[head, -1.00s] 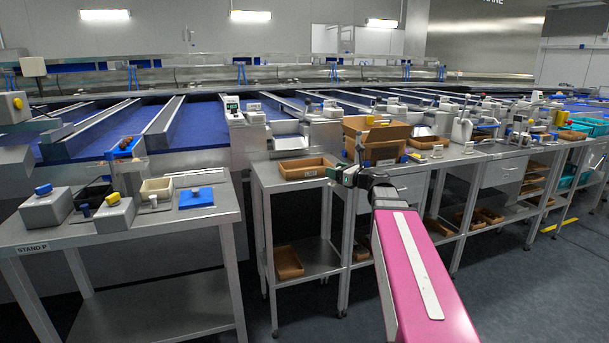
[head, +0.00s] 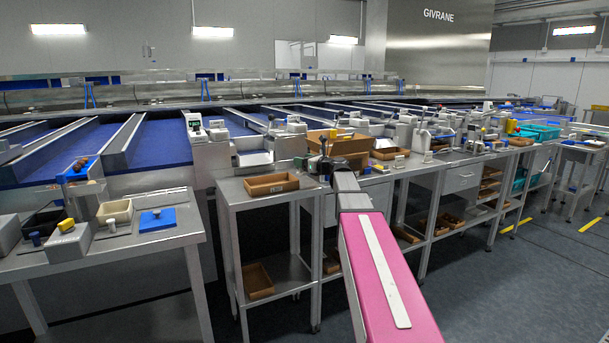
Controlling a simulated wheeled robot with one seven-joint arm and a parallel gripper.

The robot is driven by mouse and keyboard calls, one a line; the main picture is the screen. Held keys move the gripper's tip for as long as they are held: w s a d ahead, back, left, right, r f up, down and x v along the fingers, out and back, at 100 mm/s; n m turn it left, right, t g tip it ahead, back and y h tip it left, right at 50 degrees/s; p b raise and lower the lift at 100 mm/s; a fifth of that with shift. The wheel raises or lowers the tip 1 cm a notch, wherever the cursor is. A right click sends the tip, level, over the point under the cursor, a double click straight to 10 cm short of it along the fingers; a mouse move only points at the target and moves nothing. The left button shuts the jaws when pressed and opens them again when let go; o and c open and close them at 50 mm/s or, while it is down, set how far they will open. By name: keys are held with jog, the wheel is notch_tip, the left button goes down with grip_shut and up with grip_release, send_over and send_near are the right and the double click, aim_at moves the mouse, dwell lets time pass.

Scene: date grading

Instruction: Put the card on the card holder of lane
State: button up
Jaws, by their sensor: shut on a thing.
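My gripper (head: 314,164) is at the end of my pink arm, in the middle of the head view, above the edge of the steel stand. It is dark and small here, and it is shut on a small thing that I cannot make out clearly. No card can be told apart with certainty. The sorting lanes (head: 150,141) have blue beds between steel dividers. Small white and grey units stand at the lane ends, one with a green face (head: 193,122). I cannot tell which part is the card holder.
A steel stand (head: 232,191) bears a brown tray (head: 271,184). An open cardboard box (head: 322,142) stands behind my gripper. The left table (head: 150,246) bears bins and a blue pad (head: 158,219). More benches run off to the right. The floor (head: 490,290) at right is open.

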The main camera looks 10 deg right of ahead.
jog(key=w+d+f, duration=0.1)
jog(key=w+f, duration=0.1)
jog(key=w, duration=0.1)
jog(key=shift+d+f, duration=0.15)
jog(key=shift+d, duration=0.25)
jog(key=shift+f, duration=1.95)
jog(key=shift+f, duration=0.15)
jog(key=o, duration=0.6)
jog(key=shift+s+d+r, duration=0.1)
jog(key=shift+s+r, duration=0.05)
jog(key=shift+r, duration=0.05)
jog(key=v, duration=1.1)
jog(key=shift+s+d, duration=0.25)
